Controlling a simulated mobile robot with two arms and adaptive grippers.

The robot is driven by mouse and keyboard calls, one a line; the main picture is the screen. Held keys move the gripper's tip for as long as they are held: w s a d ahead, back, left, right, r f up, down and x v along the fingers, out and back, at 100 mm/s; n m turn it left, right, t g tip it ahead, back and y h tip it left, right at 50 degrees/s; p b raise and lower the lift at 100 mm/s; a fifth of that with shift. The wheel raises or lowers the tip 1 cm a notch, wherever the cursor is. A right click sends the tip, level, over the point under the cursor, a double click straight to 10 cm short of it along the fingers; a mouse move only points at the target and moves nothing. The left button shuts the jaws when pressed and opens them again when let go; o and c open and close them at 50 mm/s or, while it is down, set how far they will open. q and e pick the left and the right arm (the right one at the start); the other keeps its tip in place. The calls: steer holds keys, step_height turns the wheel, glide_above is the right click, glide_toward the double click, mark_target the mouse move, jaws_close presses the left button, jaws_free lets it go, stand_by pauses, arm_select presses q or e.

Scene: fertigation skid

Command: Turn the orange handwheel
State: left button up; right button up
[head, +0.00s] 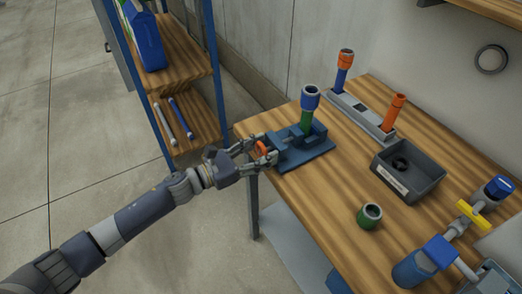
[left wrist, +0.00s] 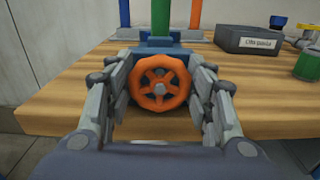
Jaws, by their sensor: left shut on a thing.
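The orange handwheel (left wrist: 160,84) is a spoked ring on the near end of a blue vise (head: 304,150) at the table's left edge. In the head view the handwheel (head: 262,147) is partly hidden by my left gripper (head: 264,148). My left gripper (left wrist: 160,90) is shut on the handwheel, one finger on each side of its rim. A green cylinder with a blue collar (head: 309,98) stands upright in the vise. My right gripper is not in view.
A dark grey labelled bin (head: 425,181) and a green fitting (head: 369,216) are on the wooden table (head: 318,200). A grey rack (head: 350,108) stands behind the vise. A blue-framed shelf (head: 190,48) is to the left. Pipework with a yellow valve handle (head: 473,217) is at the right.

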arm_select(q)
steer(key=shift+n, duration=0.6)
steer(key=o, duration=1.1)
steer(key=v, duration=1.2)
